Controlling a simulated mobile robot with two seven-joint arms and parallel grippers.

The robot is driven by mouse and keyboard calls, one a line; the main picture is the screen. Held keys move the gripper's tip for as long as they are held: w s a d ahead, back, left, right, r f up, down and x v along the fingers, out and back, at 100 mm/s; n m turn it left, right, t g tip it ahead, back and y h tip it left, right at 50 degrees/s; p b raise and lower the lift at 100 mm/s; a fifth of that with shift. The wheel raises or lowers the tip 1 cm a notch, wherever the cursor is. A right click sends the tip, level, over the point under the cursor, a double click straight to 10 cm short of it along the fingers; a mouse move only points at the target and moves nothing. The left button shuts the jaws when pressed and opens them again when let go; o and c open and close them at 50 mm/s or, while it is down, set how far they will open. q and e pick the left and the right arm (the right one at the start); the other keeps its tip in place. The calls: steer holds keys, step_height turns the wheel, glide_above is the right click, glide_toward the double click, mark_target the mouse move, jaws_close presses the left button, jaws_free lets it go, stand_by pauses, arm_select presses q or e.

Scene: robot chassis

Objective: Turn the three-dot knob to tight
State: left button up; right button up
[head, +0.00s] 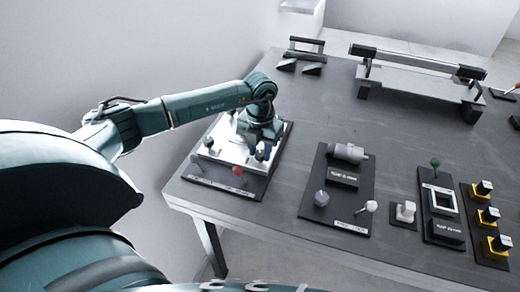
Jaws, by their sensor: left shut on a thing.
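A knob panel (208,169) with a silver top on a dark base sits at the table's left corner. Several knobs stand on it, including a red one (238,170) at the front and a blue one (267,149) at the right. My left gripper (251,141) reaches down over the panel's right rear part and is shut on a knob there. The wrist hides most of that knob and the fingertips. Dot marks and the tight label are too small to read. My right gripper is not in view.
A dark board (337,221) with a grey cylinder and small knobs lies to the right. Farther right are a white block (405,212), a green-knobbed board (442,238) and yellow-black switches (488,216). A grey rack (418,82) stands behind. The table's middle is clear.

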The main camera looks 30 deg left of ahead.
mark_target(260, 154)
arm_select(q)
steer(key=shift+r, duration=0.1)
steer(key=o, duration=1)
step_height(260, 154, up, 13)
steer(key=shift+r+b, duration=0.1)
steer(key=shift+b, duration=0.35)
